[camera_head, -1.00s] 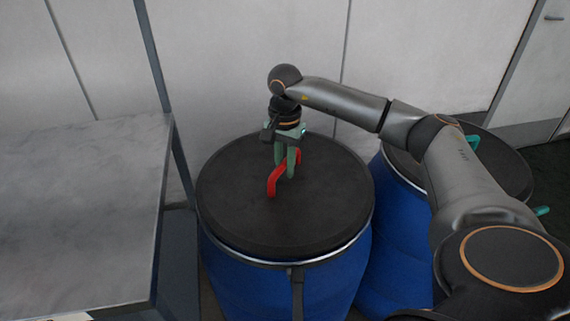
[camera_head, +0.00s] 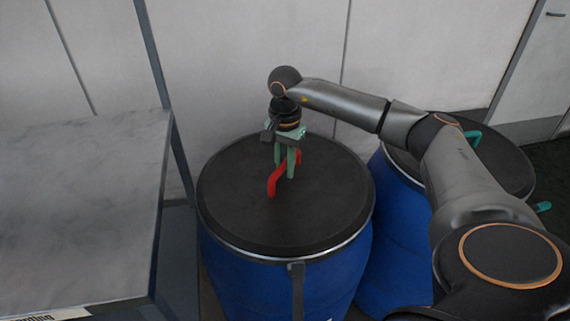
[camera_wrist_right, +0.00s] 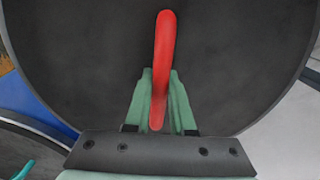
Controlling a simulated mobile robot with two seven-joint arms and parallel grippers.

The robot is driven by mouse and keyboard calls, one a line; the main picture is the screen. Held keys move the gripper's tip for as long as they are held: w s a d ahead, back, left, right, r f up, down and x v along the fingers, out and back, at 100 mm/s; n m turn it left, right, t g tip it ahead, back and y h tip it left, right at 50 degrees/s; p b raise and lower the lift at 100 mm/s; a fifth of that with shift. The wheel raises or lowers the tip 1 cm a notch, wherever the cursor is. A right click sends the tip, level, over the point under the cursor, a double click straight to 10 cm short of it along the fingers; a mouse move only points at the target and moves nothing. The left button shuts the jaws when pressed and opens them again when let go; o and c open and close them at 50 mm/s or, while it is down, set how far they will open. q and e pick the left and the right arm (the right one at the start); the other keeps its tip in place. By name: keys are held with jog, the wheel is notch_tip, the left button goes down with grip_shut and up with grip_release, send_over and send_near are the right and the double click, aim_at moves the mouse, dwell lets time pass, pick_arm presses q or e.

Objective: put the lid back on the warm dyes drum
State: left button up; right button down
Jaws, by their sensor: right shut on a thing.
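A black round lid (camera_head: 250,215) with a red handle (camera_head: 275,184) lies on top of a blue drum (camera_head: 285,285). Its edge follows the drum's metal rim with no clear gap that I can see. My right gripper (camera_head: 287,165) points down at the middle of the lid and is shut on the red handle. In the right wrist view the red handle (camera_wrist_right: 165,60) stands between the green fingers (camera_wrist_right: 160,105), with the dark lid (camera_wrist_right: 75,70) behind it. My left gripper is not in view.
A second blue drum (camera_head: 398,235) with a black lid (camera_head: 510,175) and teal handle (camera_head: 473,137) stands close on the right, partly behind my right arm. A grey table (camera_head: 80,210) stands at the left. A wall (camera_head: 240,60) is close behind.

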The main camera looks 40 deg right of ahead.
jog(key=c, duration=1)
grip_release()
jog(key=o, duration=0.3)
notch_tip(320, 180, up, 11)
jog(key=shift+r+p, duration=0.2)
jog(key=shift+p, duration=0.75)
jog(key=shift+r, duration=0.6)
